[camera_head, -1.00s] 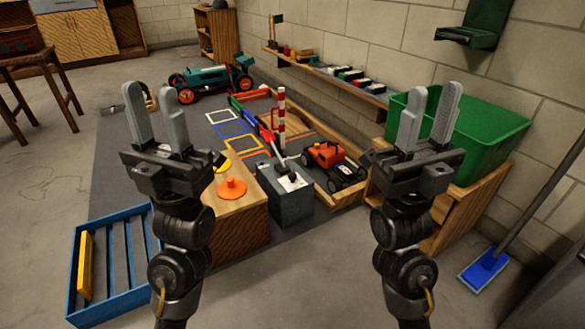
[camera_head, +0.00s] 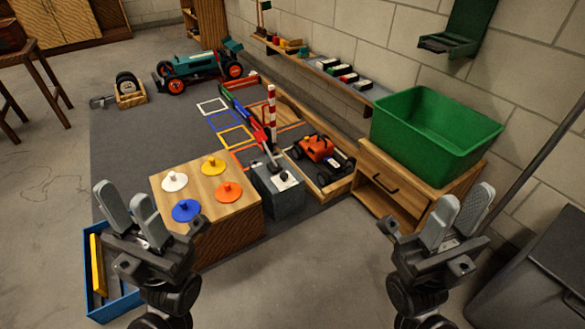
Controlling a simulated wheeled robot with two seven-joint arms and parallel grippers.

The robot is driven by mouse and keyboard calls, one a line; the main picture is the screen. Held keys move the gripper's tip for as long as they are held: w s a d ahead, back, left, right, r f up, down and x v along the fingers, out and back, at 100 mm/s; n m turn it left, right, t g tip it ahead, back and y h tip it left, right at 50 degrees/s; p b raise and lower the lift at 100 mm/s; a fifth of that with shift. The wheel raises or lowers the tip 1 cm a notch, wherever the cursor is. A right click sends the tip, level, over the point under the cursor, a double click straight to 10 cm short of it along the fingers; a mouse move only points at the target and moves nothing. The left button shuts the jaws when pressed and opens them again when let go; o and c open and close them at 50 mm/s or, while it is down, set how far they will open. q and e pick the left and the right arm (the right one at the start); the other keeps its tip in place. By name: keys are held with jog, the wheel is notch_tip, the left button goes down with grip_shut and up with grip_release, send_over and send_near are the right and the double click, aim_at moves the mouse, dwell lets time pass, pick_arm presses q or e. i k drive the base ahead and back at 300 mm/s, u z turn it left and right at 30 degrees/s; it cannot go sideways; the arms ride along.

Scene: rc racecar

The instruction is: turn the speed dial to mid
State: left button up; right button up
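A grey control box (camera_head: 278,203) stands at the centre, with a white plate (camera_head: 282,181) and a dark lever-like part (camera_head: 272,158) on top. A small dark knob shows on the plate, but I cannot tell whether it is the speed dial or how it is set. My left gripper (camera_head: 119,192) is open and empty, to the left and in front of the wooden box. My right gripper (camera_head: 465,194) is open and empty at the right, in front of the drawer cabinet. Both are well apart from the control box.
A wooden box (camera_head: 225,232) carries white, yellow, blue and orange knobbed discs, left of the control box. An orange car (camera_head: 318,146) sits in a wooden-edged bay. A striped post (camera_head: 271,110) rises behind. A green bin (camera_head: 435,130) tops the cabinet (camera_head: 378,205).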

aim_at(284, 177)
jog(key=z, duration=0.4)
jog(key=i, duration=1.4)
jog(key=u, duration=0.4)
